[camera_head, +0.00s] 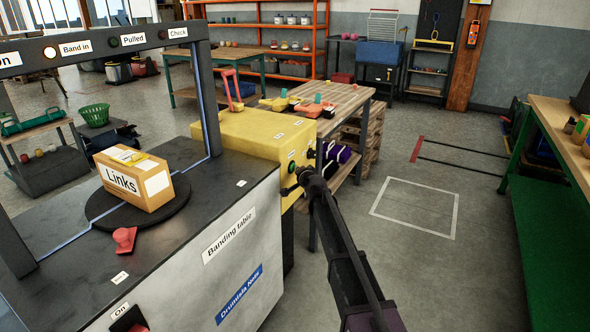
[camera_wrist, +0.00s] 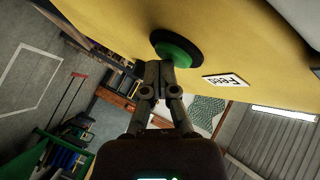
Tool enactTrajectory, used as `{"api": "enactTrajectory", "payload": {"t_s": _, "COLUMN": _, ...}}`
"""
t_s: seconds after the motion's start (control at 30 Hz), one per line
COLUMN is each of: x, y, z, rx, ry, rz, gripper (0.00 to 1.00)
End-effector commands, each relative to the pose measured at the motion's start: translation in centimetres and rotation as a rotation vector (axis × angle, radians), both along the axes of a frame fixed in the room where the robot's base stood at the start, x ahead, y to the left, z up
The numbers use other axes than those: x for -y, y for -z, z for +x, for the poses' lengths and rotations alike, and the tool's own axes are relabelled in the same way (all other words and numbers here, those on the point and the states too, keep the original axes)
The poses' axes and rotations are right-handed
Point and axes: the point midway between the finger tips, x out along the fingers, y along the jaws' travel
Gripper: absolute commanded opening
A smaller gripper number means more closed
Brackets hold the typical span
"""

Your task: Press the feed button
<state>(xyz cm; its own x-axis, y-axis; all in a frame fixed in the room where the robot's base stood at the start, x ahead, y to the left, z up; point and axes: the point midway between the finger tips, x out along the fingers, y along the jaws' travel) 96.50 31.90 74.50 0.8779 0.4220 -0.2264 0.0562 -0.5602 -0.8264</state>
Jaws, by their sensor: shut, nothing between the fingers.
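The feed button is a green disc in a black collar (camera_wrist: 172,48) on the yellow housing (camera_wrist: 240,40), next to a white "Feed" label (camera_wrist: 225,80) in the wrist view. My gripper (camera_wrist: 158,72) is shut and empty, with its fingertips at the lower edge of the button. I cannot tell whether they touch it. In the head view my gripper (camera_head: 296,187) is at the right face of the yellow housing (camera_head: 240,132) and hides part of it there. A small green button (camera_head: 291,155) shows above it on that face.
A box marked "Links" (camera_head: 150,202) stands on a dark round plate of the banding table (camera_head: 215,215). The "Band in" lamp (camera_head: 50,53) is lit. A pallet stack (camera_head: 368,140) and bench stand behind my gripper. Open floor (camera_head: 415,205) lies to the right, before a green bench (camera_head: 545,170).

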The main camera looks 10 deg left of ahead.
Motion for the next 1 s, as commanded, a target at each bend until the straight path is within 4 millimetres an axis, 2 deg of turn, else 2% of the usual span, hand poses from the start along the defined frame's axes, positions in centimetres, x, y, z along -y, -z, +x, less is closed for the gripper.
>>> {"api": "enactTrajectory", "payload": {"t_s": 0.63, "x": 1.7, "y": 0.0, "z": -0.7, "rx": -0.001, "ry": -0.001, "rz": 0.001, "gripper": 0.0}}
{"api": "enactTrajectory", "payload": {"t_s": 1.0, "x": 1.8, "y": 0.0, "z": -0.7, "rx": 0.0, "ry": 0.0, "rz": 0.0, "gripper": 0.0}}
